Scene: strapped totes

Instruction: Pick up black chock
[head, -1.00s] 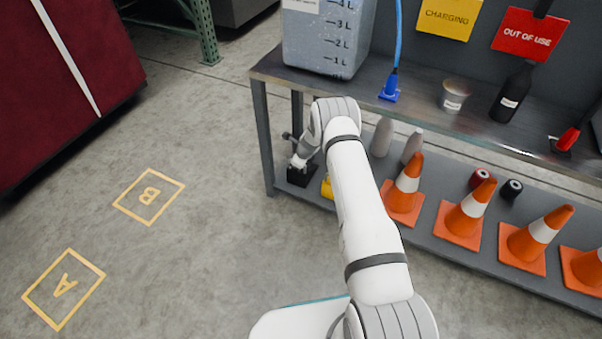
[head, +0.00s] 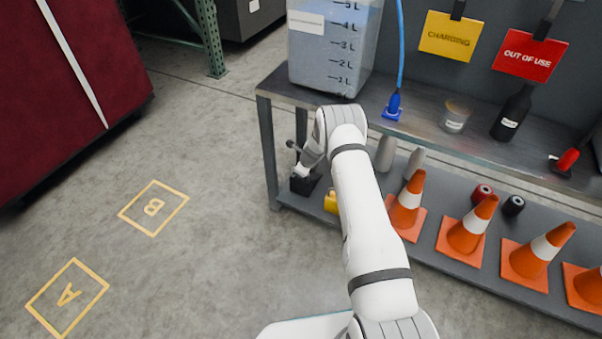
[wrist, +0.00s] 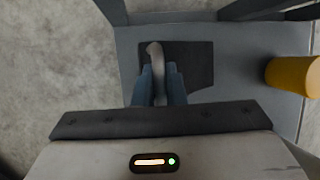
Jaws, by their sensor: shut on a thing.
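The black chock (head: 303,185) is at the left end of the lower shelf (head: 425,258), partly behind my arm in the head view. In the wrist view the chock (wrist: 201,62) is a dark, flat-looking block with a pale grey handle (wrist: 154,50) standing up from it. My gripper (wrist: 160,78) has its two blue-grey fingers closed on that handle, one on each side. I cannot tell whether the chock rests on the shelf or is slightly clear of it.
A yellow object (head: 331,201) stands just right of the chock; it also shows in the wrist view (wrist: 292,76). Several orange cones (head: 406,205) line the shelf farther right. The upper shelf (head: 430,125) overhangs, with a leg (head: 268,150) at left. Open floor lies left.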

